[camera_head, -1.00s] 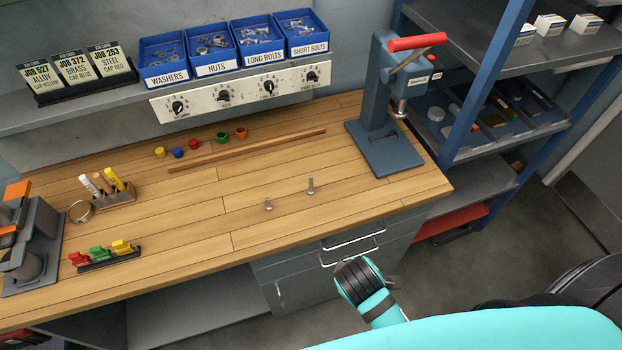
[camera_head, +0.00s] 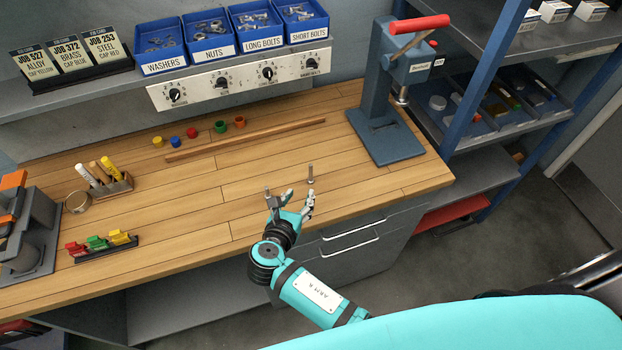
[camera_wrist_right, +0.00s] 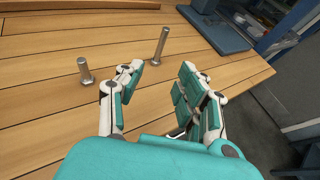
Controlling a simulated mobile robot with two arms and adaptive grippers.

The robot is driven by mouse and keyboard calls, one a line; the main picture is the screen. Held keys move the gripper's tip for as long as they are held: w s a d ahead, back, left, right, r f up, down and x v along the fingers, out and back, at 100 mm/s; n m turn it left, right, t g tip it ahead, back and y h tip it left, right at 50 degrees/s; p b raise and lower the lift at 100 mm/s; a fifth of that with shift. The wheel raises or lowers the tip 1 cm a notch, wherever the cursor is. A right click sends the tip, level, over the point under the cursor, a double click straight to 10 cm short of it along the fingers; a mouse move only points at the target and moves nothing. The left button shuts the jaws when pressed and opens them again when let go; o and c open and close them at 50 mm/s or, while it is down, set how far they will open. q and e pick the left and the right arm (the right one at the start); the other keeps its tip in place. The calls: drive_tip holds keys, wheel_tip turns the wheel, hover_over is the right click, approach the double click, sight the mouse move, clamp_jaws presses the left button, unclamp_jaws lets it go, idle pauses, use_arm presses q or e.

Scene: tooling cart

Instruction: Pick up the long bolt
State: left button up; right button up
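The long bolt (camera_head: 310,173) stands upright on its head on the wooden bench, near the front edge. In the right wrist view the long bolt (camera_wrist_right: 161,45) stands beyond the fingertips, roughly in line with the gap between them. A shorter bolt (camera_head: 267,192) stands to its left; it also shows in the wrist view (camera_wrist_right: 85,70), left of the left finger. My right gripper (camera_head: 292,201) is open and empty at the bench's front edge, just short of the long bolt; the wrist view shows its spread fingers (camera_wrist_right: 162,72). My left gripper is not in view.
A wooden strip (camera_head: 245,140) lies behind the bolts, with several coloured caps beyond it. A blue press (camera_head: 385,135) stands at the right end of the bench (camera_head: 195,205). Labelled blue bins (camera_head: 255,30) sit on the shelf. The bench around the bolts is clear.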

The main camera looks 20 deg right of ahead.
sight(310, 175)
drive_tip(key=b+x, duration=0.1)
drive_tip(key=x, duration=0.1)
drive_tip(key=b+x, duration=0.3)
drive_tip(key=x, duration=0.2)
drive_tip(key=shift+a+f, duration=0.15)
drive_tip(key=shift+f, duration=0.15)
drive_tip(key=shift+w+d+b, duration=0.25)
drive_tip(key=shift+b, duration=0.2)
drive_tip(key=b+x, duration=0.4)
drive_tip(key=shift+s+a+f+b, duration=0.1)
drive_tip(key=shift+f+b, duration=0.05)
drive_tip(key=shift+b, duration=0.15)
drive_tip(key=shift+w+d+f+b, duration=0.1)
drive_tip(key=shift+w+d+b, duration=0.25)
drive_tip(key=shift+w, duration=0.15)
drive_tip(key=shift+s, duration=0.1)
drive_tip(key=shift+c, duration=0.4)
clamp_jaws()
